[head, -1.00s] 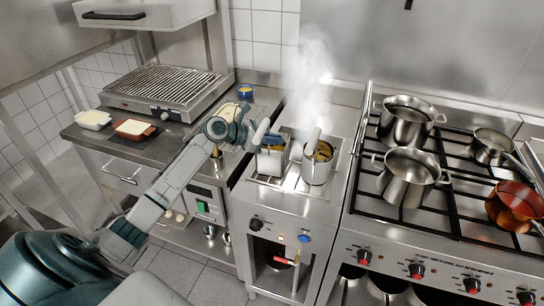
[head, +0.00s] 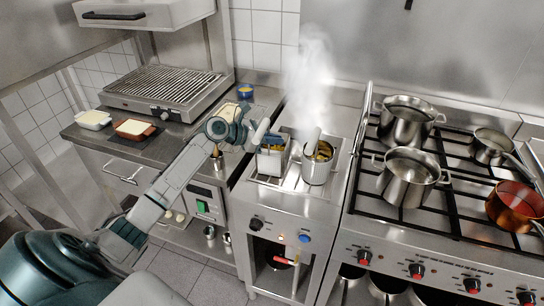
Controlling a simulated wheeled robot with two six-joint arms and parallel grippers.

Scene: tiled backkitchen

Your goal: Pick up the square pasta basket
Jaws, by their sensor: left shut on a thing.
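The square pasta basket (head: 270,162) is a boxy metal basket at the left of the steaming pasta cooker (head: 318,205), with yellowish pasta showing at its top. My left gripper (head: 262,132) comes in from the left and is shut at the basket's upper left, on its handle, which my gripper mostly hides. A round pasta basket (head: 317,168) with an upright handle stands just to the right, also with pasta in it. Whether the square basket's bottom is clear of the cooker's well cannot be told. My right gripper is not in view.
The stove on the right holds tall pots (head: 407,122), a steel pan (head: 490,147) and a copper pan (head: 514,205). A grill (head: 160,90) and two baking dishes (head: 134,129) stand on the left counter. Steam (head: 308,80) rises behind the baskets.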

